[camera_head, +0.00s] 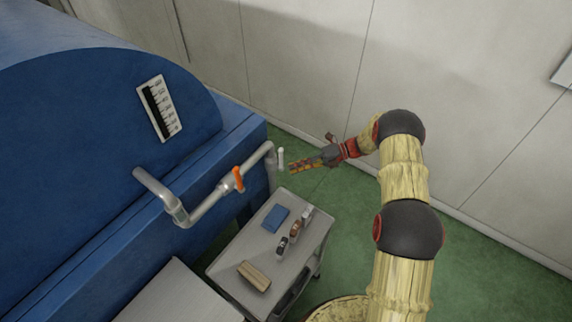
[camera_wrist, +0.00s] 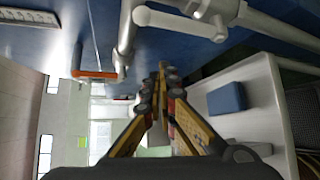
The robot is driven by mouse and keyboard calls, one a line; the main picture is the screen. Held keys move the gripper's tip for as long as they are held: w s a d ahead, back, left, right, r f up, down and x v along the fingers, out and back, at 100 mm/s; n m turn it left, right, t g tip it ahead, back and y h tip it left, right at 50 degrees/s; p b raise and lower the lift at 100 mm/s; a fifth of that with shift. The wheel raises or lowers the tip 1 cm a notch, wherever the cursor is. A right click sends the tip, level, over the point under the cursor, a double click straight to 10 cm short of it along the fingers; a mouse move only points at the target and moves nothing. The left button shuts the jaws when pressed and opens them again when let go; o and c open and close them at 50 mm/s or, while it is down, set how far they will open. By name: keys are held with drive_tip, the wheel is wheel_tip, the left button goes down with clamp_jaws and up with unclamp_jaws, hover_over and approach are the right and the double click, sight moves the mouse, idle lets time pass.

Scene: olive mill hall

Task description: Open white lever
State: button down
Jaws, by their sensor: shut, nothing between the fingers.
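The white lever (camera_head: 281,157) stands upright near the right end of the grey pipe on the blue machine. In the wrist view the white lever (camera_wrist: 172,22) is a pale rounded bar at the top, beyond my fingertips. My gripper (camera_head: 292,167) is just right of the lever in the head view, pointing left at it. In the wrist view the fingers of my gripper (camera_wrist: 162,72) meet at their tips with nothing between them. Whether the fingertips touch the lever cannot be told, but a gap seems to show.
An orange lever (camera_head: 238,179) sits on the same pipe (camera_head: 207,205), left of the white one. Below is a grey cart (camera_head: 235,238) with a blue box (camera_head: 275,218), small bottles and a tan block (camera_head: 254,276). Green floor lies open behind my gripper, before the wall.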

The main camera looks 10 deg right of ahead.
drive_tip(key=d, duration=0.6)
drive_tip(key=shift+w, duration=0.15)
drive_tip(key=shift+d+f, duration=0.1)
drive_tip(key=shift+f, duration=0.05)
drive_tip(key=s+d+f+n+g+h+b, duration=0.15)
drive_tip(key=s+f+n+h, duration=0.35)
drive_tip(key=s+n, duration=0.7)
drive_tip(key=s+a+r+n+t+h+b, duration=0.3)
drive_tip(key=s+r+n+t+h+b, duration=0.4)
drive_tip(key=s+r+n, duration=1.3)
drive_tip(key=s+r+h+b, duration=0.3)
drive_tip(key=s+r+b, duration=0.1)
drive_tip(key=s+r, duration=0.1)
drive_tip(key=shift+r+n+t, duration=0.35)
drive_tip(key=shift+r+n, duration=0.05)
drive_tip(key=shift+r, duration=0.05)
